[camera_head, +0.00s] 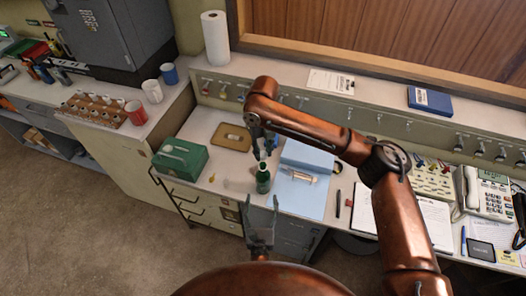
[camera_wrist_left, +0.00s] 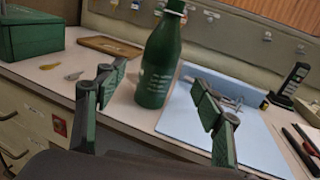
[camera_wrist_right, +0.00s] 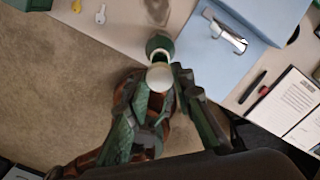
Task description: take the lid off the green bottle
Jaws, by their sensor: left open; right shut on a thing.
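The green bottle (camera_head: 263,182) stands upright on the counter near its front edge. It also shows in the left wrist view (camera_wrist_left: 157,72) and from above in the right wrist view (camera_wrist_right: 157,43). My right gripper (camera_head: 262,153) is above the bottle, pointing down. In the right wrist view it is shut on a pale round lid (camera_wrist_right: 160,76). Whether the lid still touches the bottle neck I cannot tell. My left gripper (camera_head: 259,226) is open and empty, in front of the bottle at the counter edge. Its fingers (camera_wrist_left: 157,82) are spread and apart from the bottle.
A blue mat (camera_head: 313,207) with a metallic item (camera_head: 303,177) lies right of the bottle. A green box (camera_head: 181,160) and a brown tray (camera_head: 231,138) are to the left. A pen (camera_head: 338,203), notebook (camera_head: 436,222) and telephone (camera_head: 487,194) lie further right.

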